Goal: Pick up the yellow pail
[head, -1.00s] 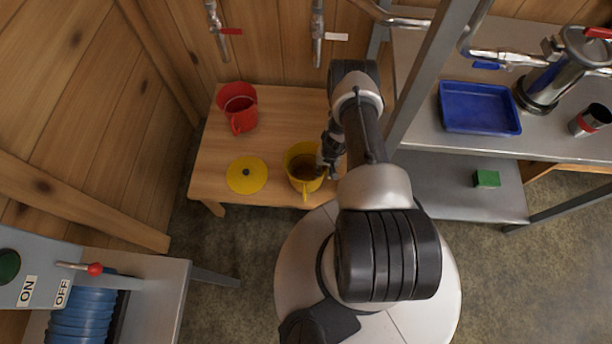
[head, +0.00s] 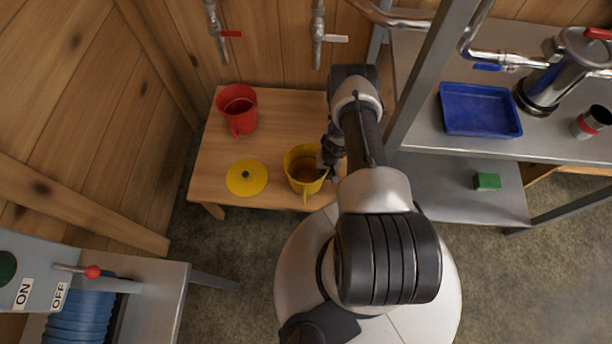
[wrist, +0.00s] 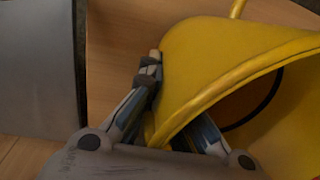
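The yellow pail (head: 291,164) stands upright on the low wooden table, near its front edge, with its handle toward me. My gripper (head: 329,167) is at the pail's right side. In the wrist view the pail (wrist: 215,50) fills the upper right. My gripper (wrist: 172,95) straddles the pail's wall at the rim, one finger along the outside and the other inside. Both fingers lean in toward the wall and appear shut on it. The inner fingertip is hidden behind the rim.
A yellow lid (head: 247,178) lies left of the pail, and a red pail (head: 238,108) stands behind on the wooden table (head: 285,104). A metal shelf with a blue tray (head: 480,109) and green block (head: 487,181) is to the right. Taps hang above the table.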

